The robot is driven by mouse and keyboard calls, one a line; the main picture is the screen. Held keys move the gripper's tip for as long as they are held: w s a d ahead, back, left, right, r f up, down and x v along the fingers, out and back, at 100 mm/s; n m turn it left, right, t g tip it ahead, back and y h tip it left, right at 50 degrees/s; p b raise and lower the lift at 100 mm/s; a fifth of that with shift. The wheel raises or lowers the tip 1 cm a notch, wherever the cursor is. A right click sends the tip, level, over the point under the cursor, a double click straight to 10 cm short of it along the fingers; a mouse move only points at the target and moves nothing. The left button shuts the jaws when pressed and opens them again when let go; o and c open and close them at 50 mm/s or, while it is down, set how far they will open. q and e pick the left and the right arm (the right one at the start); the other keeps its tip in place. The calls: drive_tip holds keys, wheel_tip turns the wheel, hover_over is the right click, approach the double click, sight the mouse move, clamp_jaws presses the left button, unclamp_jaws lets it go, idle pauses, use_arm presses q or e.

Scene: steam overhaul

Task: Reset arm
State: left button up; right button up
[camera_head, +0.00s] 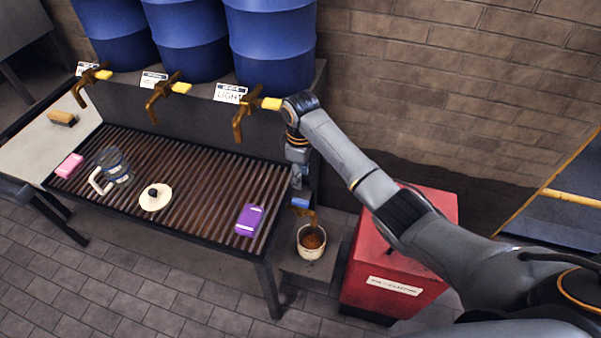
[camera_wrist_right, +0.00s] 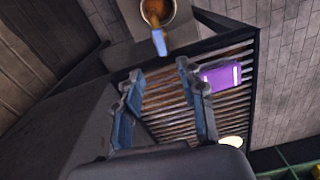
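My right arm comes in from the right in the head view. Its gripper (camera_head: 300,184) points down at the right end of the slatted table. In the right wrist view, the right gripper (camera_wrist_right: 158,74) has its two fingers apart with nothing between them. A blue-handled tool (camera_head: 301,203) stands in a pale cup (camera_head: 311,251) of brown stuff just below the gripper. The blue handle (camera_wrist_right: 159,42) and the cup (camera_wrist_right: 157,10) also show past the fingertips in the wrist view. My left gripper is in neither view.
The slatted table (camera_head: 203,190) holds a purple pack (camera_head: 249,220), a white lid (camera_head: 155,197), a glass jug (camera_head: 113,167) and a pink block (camera_head: 69,166). Blue barrels (camera_head: 270,45) with brass taps stand behind it. A red box (camera_head: 400,262) stands to the right.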

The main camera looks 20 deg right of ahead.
idle(0.3)
drive_tip(key=s+f+m+t+y, duration=0.1)
drive_tip(key=s+f+m, duration=0.2)
drive_tip(key=s, duration=0.9)
drive_tip(key=s+f+m+t, duration=0.1)
drive_tip(key=s+f+m, duration=0.15)
drive_tip(key=s, duration=0.85)
drive_tip(key=s+d+r+m+t, duration=0.1)
drive_tip(key=s+d+r, duration=0.1)
drive_tip(key=s, duration=0.3)
drive_tip(key=s+d+r+m+t, duration=0.1)
drive_tip(key=s+d+r+m, duration=0.15)
drive_tip(key=s, duration=0.25)
wheel_tip(320, 180, down, 26)
drive_tip(key=s+a+g+b, duration=0.1)
drive_tip(key=g, duration=0.1)
drive_tip(key=s+d+f+n+g+h+b, duration=0.1)
drive_tip(key=s+d+f, duration=0.2)
drive_tip(key=s+f, duration=1.4)
drive_tip(key=shift+s+f, duration=0.15)
drive_tip(key=shift+f, duration=0.45)
